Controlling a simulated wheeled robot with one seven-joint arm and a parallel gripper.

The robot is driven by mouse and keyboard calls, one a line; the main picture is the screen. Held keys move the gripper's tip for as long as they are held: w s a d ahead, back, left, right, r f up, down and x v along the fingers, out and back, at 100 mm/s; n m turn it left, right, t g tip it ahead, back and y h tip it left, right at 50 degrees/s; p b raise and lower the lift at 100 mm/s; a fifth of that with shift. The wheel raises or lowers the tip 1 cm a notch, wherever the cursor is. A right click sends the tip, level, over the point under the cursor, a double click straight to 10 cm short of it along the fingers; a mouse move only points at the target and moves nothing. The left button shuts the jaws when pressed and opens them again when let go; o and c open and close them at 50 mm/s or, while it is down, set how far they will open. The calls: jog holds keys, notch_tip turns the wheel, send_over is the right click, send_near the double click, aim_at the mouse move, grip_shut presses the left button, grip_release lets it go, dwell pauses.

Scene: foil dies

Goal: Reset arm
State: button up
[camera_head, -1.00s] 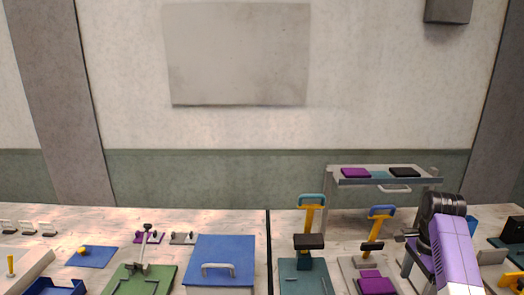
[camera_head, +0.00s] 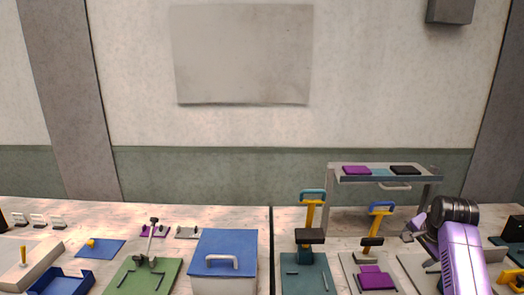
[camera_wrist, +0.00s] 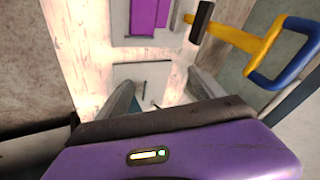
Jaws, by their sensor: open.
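My arm (camera_head: 462,255), purple with a dark wrist joint, rises at the right of the head view. My gripper (camera_wrist: 160,92) is open in the wrist view, with its two grey fingers spread apart. I see nothing held between them; the pale bench and a grey plate (camera_wrist: 145,72) show beyond the fingertips. In the head view the gripper end is small and partly hidden by the wrist.
Beside my arm stands a press with a yellow lever and blue handle (camera_head: 381,207), and a purple block (camera_head: 375,278). A raised shelf (camera_head: 432,180) stands behind. A blue-lidded box (camera_head: 225,252) is left of centre.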

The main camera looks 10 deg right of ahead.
jog(key=a+f+n+t+h+b, duration=0.1)
jog(key=a+f+n+t+h, duration=0.1)
jog(key=a+f+n+t, duration=0.5)
jog(key=s+a+n+t+b, duration=0.2)
jog(key=s+a+n+t, duration=0.1)
jog(key=s+a, duration=0.95)
jog(key=s+a+n+y+b, duration=0.1)
jog(key=s+a+n, duration=0.1)
jog(key=s+a, duration=0.4)
jog(key=s+a+n+y+b, duration=0.2)
jog(key=s+a, duration=0.5)
jog(key=s, duration=0.8)
jog(key=s+a+n+y+b, duration=0.1)
jog(key=s+a+n+y, duration=0.1)
jog(key=s+a, duration=0.4)
jog(key=s+n, duration=0.1)
jog(key=s, duration=0.3)
jog(key=shift+s+a+f+g, duration=0.15)
jog(key=shift+s+a+g, duration=0.15)
jog(key=shift+s+a, duration=0.05)
